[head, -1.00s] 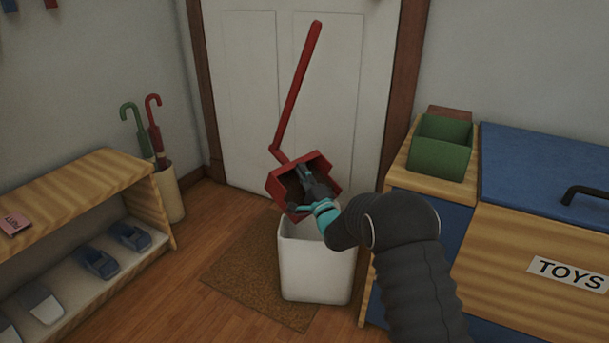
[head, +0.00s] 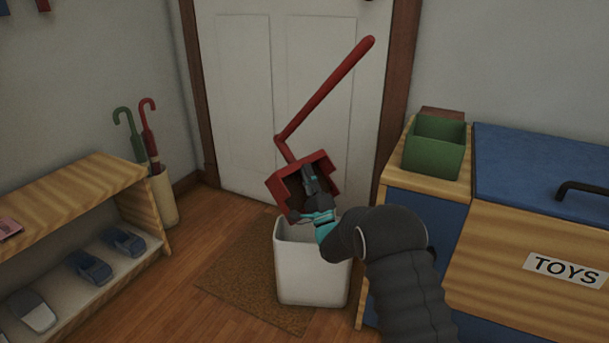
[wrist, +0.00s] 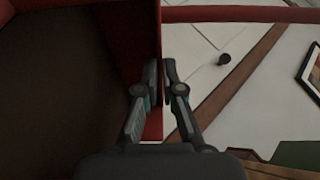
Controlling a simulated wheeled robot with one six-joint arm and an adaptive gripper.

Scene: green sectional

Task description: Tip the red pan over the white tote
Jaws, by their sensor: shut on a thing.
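The red pan (head: 277,187) has a long red handle that rises up and to the right in the head view. My gripper (head: 308,180) is shut on a wall of the pan. In the wrist view my gripper (wrist: 163,80) has one finger on each side of the red wall (wrist: 152,125). The pan is tilted, with its dark inside facing the head camera, above the white tote (head: 311,275). The tote stands upright on the floor with its opening up. Its inside is mostly hidden, and I cannot tell what it holds.
A brown mat (head: 235,280) lies by the tote, before the white door (head: 240,110). A shoe shelf (head: 90,190) and an umbrella holder (head: 164,197) stand at left. The toy chest (head: 520,235) and a green bin (head: 434,148) are at right.

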